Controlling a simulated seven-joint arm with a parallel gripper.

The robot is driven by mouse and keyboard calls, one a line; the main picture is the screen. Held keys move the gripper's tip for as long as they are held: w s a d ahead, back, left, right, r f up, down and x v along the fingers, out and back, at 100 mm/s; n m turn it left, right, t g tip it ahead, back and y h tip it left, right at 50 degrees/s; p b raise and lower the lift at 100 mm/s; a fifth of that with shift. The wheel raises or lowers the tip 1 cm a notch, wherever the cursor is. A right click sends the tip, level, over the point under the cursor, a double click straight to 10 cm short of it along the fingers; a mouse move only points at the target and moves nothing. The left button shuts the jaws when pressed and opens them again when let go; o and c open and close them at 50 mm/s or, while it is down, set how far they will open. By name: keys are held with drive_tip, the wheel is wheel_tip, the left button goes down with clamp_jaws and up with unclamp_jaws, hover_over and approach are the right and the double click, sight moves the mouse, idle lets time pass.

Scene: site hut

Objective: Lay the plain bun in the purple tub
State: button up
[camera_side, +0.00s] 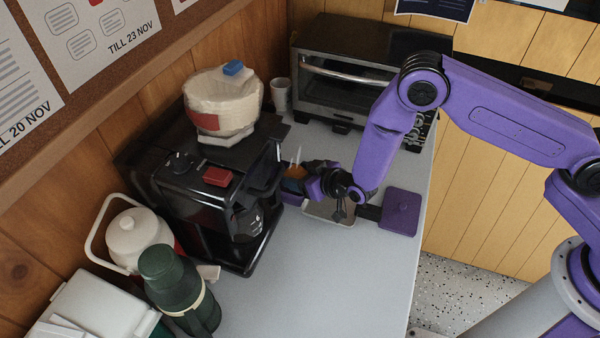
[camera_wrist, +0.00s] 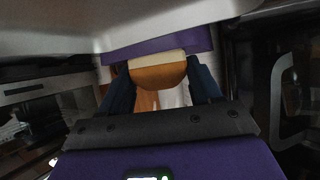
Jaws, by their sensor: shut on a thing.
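The plain bun (camera_wrist: 158,76), orange-brown with a pale cream side, is gripped between the dark blue fingers of my gripper (camera_wrist: 161,72) in the wrist view. In the side view the bun (camera_side: 296,172) shows as a small orange patch at the end of my gripper (camera_side: 299,178), near the black machine. A purple wall (camera_side: 292,198), seemingly of the purple tub, shows just below the gripper. A purple strip (camera_wrist: 145,47), likely the tub's edge, lies right by the bun's cream side in the wrist view. My gripper hides most of the tub; I cannot tell whether the bun touches it.
A black coffee machine (camera_side: 205,190) stands close left of the gripper. A toaster oven (camera_side: 340,80) and cup (camera_side: 281,95) stand behind. The front counter (camera_side: 320,290) is clear.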

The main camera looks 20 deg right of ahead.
drive_tip(key=shift+f, duration=0.3)
drive_tip(key=o, duration=1.1)
drive_tip(key=shift+s, duration=0.1)
drive_tip(key=shift+c, duration=0.2)
drive_tip(key=shift+r, duration=0.15)
drive_tip(key=v, duration=1.2)
drive_tip(key=shift+r, duration=0.45)
